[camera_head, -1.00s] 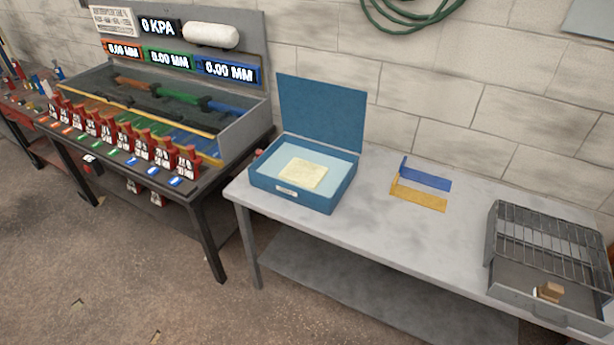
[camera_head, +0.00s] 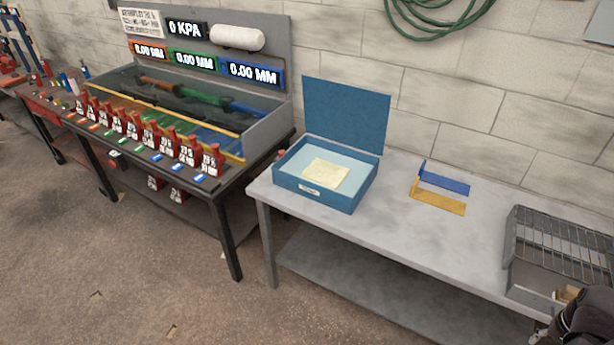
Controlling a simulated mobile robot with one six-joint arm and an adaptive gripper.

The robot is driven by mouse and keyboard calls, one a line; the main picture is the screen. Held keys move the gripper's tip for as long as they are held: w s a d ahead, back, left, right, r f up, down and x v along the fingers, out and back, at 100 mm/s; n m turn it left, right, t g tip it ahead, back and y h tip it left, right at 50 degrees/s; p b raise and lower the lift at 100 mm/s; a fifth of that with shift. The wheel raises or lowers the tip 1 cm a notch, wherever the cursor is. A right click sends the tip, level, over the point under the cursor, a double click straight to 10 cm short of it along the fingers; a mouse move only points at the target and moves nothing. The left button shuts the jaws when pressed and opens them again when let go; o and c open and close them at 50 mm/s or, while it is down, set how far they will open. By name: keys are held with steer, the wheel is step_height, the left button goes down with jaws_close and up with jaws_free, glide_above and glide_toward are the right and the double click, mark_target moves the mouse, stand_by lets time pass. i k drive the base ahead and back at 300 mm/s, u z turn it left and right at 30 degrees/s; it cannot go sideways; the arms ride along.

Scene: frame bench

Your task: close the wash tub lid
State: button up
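The wash tub (camera_head: 318,196) is a blue box with a pale inside, standing near the left end of the grey table. Its blue lid (camera_head: 345,115) stands open, upright along the tub's back edge. A pale yellow block or cloth (camera_head: 326,172) lies inside, and a small white label is on the front wall. A dark part of my arm shows at the bottom right corner, far right of the tub. My gripper's fingers cannot be made out.
The grey table (camera_head: 390,235) has blue and yellow strips (camera_head: 440,201) right of the tub. A metal rack box (camera_head: 560,250) stands at the right end, partly behind my arm. A bench with displays and red clamps (camera_head: 190,150) is at left. The table between tub and strips is clear.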

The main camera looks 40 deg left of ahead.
mark_target(353, 116)
steer(key=z, duration=0.45)
steer(key=k, duration=0.1)
steer(key=u, duration=2.15)
steer(key=k, duration=0.9)
steer(key=z, duration=0.15)
steer(key=i, duration=0.7)
